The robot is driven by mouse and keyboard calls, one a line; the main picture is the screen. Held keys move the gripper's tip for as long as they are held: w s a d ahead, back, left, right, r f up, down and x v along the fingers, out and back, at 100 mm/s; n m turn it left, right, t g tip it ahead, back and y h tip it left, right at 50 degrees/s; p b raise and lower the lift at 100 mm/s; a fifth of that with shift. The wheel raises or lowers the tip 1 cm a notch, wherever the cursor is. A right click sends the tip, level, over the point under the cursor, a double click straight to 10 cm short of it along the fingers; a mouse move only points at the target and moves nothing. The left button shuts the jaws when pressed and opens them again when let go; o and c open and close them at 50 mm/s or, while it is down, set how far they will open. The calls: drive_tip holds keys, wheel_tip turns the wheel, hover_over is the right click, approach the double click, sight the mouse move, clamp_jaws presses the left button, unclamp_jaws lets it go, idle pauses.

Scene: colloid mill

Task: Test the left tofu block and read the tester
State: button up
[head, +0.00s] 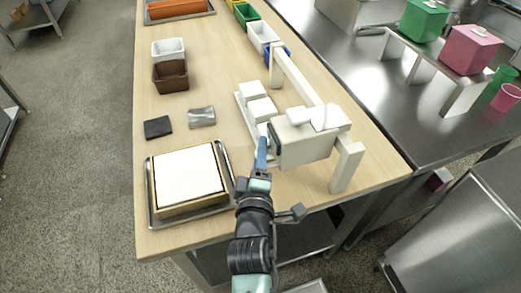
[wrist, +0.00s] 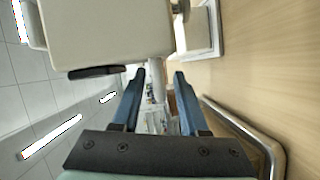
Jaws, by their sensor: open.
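Two white tofu blocks lie on a pale tray (head: 241,113): a farther one (head: 252,90) and a nearer one (head: 262,109). I cannot tell for sure which is called left. The tester appears to be the beige box (head: 303,146) hung on a cream frame (head: 347,166) beside the tray; no readout is legible. My gripper (head: 262,150) is at the box's left side, just nearer than the blocks. In the wrist view, my gripper (wrist: 157,78) is open, with a pale upright part between and beyond its fingertips. The box (wrist: 110,30) fills the upper left there.
A large white slab (head: 187,174) sits in a wooden frame on a metal tray at front left. A dark pad (head: 158,127), grey piece (head: 202,117), brown bin (head: 171,77) and white bin (head: 168,48) stand behind it. The wooden table between is clear.

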drive_tip(key=shift+w, duration=0.8)
clamp_jaws()
drive_tip(key=shift+f, duration=0.1)
